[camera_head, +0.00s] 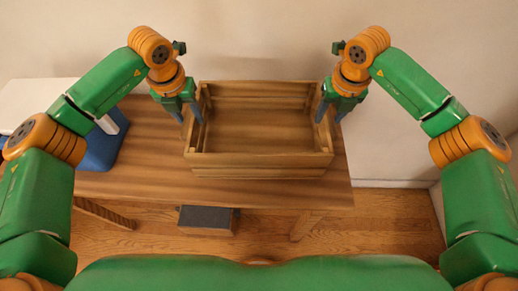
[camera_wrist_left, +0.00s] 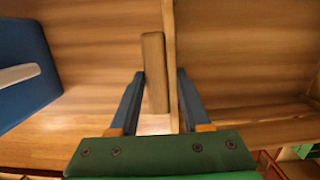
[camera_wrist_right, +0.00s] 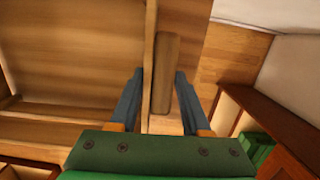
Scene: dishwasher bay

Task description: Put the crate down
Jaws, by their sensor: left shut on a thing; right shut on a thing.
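The wooden crate (camera_head: 260,166) is empty, with slatted sides, and looks level over the wooden table (camera_head: 140,187). I cannot tell whether its bottom touches the tabletop. My left gripper (camera_head: 188,112) is shut on the crate's left side; the left wrist view shows its blue fingers around the side wall and a wooden handle block (camera_wrist_left: 154,70). My right gripper (camera_head: 331,113) is shut on the crate's right side; the right wrist view shows its fingers around the wall and a matching handle block (camera_wrist_right: 165,75). The crate's underside is hidden.
A blue container (camera_head: 103,150) with a white part stands left of the crate, with bare tabletop between. A dark grey box (camera_head: 207,220) is below the table's front edge. The wall is close behind the crate. The table's right edge is close to the crate's right side.

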